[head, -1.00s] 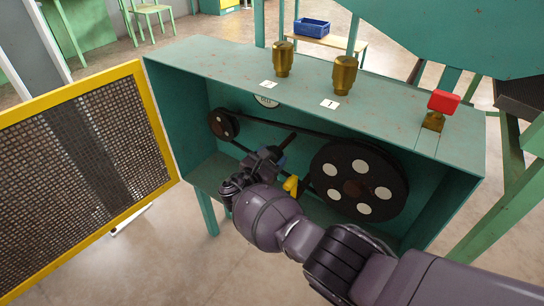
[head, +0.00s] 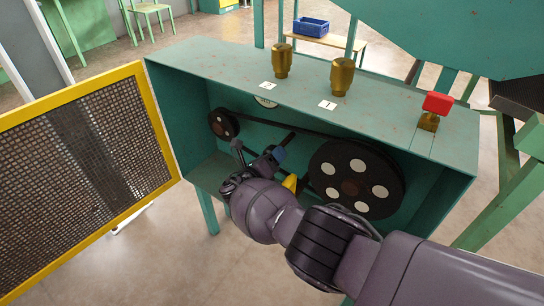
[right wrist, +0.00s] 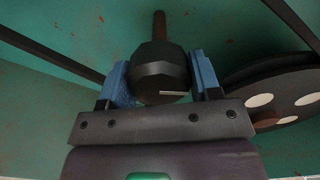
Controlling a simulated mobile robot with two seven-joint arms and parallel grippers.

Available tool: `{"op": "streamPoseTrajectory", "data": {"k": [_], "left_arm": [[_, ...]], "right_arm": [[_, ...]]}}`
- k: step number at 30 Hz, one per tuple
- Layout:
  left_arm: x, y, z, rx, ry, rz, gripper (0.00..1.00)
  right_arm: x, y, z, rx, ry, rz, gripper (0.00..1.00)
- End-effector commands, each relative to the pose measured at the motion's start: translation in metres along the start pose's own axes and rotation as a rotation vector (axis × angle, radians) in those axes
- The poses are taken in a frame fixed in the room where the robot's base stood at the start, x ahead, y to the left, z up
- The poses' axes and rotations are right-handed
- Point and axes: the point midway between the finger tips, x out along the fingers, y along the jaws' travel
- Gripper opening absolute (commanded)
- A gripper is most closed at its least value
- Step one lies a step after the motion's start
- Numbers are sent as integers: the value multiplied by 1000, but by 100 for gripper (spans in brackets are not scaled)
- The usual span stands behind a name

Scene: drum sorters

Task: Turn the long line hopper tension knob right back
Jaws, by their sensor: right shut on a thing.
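The tension knob (right wrist: 160,75) is a dark faceted knob with a pale mark on its face, in front of a rusty rod, in the right wrist view. My right gripper (right wrist: 162,80) is shut on it, with a blue-padded finger on each side. In the head view my right gripper (head: 270,160) is inside the green drive box (head: 345,115), between the small pulley and the large pulley, and my wrist hides the knob there. A yellow part (head: 290,183) shows just behind my wrist. My left gripper is not in view.
A small pulley (head: 223,124) and a large pulley (head: 352,186) with white spots carry a belt close to my gripper. Two brass cylinders (head: 342,76) and a red-topped part (head: 437,103) stand on the box. A yellow-framed mesh guard (head: 82,150) hangs open at left.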

Motion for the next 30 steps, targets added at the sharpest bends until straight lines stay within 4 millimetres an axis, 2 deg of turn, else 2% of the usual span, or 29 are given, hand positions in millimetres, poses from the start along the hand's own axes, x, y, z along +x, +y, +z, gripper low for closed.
{"op": "streamPoseTrajectory", "data": {"k": [30], "left_arm": [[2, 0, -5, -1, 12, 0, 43]], "right_arm": [[-1, 0, -1, -531, 1, 2, 34]]}}
